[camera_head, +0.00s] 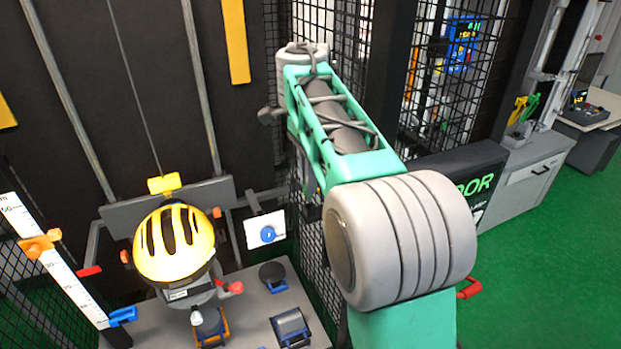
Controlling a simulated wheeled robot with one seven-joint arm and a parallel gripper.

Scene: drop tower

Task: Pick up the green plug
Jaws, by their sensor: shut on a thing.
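I cannot make out the green plug in the head view. My gripper is not visible; my mint-green and grey arm crosses the middle of the picture and its far end reaches the mesh at the top centre. What my gripper holds is hidden.
A yellow helmet (175,243) sits on a headform above a grey base plate (247,307) at lower left. A white scale (57,263) with an orange slider stands left of it. A black mesh fence (453,75) stands behind my arm. Green floor (560,250) is clear at right.

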